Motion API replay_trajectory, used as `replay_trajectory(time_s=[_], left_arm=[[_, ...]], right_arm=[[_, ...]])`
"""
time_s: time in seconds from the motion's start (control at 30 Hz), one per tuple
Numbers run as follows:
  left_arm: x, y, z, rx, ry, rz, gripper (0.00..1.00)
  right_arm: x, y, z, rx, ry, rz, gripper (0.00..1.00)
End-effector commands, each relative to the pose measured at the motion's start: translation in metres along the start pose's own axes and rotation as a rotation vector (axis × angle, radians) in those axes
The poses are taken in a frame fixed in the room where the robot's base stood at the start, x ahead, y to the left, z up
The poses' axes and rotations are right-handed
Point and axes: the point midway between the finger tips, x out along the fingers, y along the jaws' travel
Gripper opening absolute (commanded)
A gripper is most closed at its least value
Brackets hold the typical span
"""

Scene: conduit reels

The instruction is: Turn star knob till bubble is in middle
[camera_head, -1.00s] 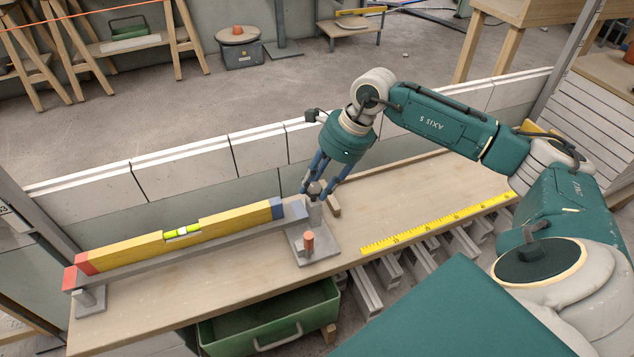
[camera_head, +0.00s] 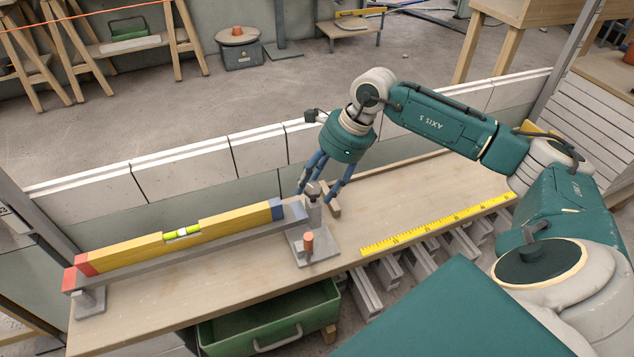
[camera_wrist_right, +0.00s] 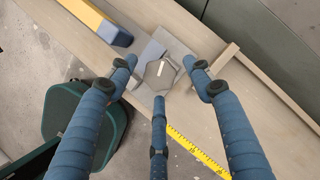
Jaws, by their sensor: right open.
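A yellow spirit level (camera_head: 130,250) with a green bubble vial (camera_head: 182,232) rests on a grey bar (camera_head: 190,249) at the left of the bench. The bubble's exact place in the vial is too small to tell. The grey star knob (camera_head: 313,188) stands on the post at the bar's right end, above a metal base plate (camera_head: 322,250). In the right wrist view the knob (camera_wrist_right: 158,74) shows a white mark on top. My right gripper (camera_head: 322,190) is open, its blue fingers spread around the knob and apart from it. My left gripper is out of view.
An orange-topped peg (camera_head: 308,243) stands on the base plate in front of the knob. A yellow measuring tape (camera_head: 440,224) lies along the bench's right part. A green bin (camera_head: 270,320) sits below the front edge.

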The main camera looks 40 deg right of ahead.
Motion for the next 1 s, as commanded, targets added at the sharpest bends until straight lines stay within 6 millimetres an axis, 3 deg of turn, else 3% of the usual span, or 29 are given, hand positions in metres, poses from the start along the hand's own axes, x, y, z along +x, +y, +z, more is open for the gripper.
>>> replay_trajectory(time_s=[0.17, 0.4, 0.6, 0.77, 1.0], left_arm=[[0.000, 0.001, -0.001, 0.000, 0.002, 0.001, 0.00], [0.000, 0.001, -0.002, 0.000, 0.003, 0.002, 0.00], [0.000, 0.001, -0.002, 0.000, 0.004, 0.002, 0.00], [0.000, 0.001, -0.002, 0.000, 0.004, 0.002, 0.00], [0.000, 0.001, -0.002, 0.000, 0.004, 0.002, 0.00]], right_arm=[[-0.022, -0.002, 0.000, 0.000, -0.001, -0.005, 0.51], [-0.075, -0.002, 0.000, 0.000, -0.001, -0.007, 0.51], [-0.107, -0.001, 0.000, 0.000, -0.001, -0.004, 0.51], [-0.118, -0.001, 0.000, 0.000, -0.001, -0.004, 0.51], [-0.119, -0.001, 0.000, 0.000, -0.001, -0.003, 0.51]])
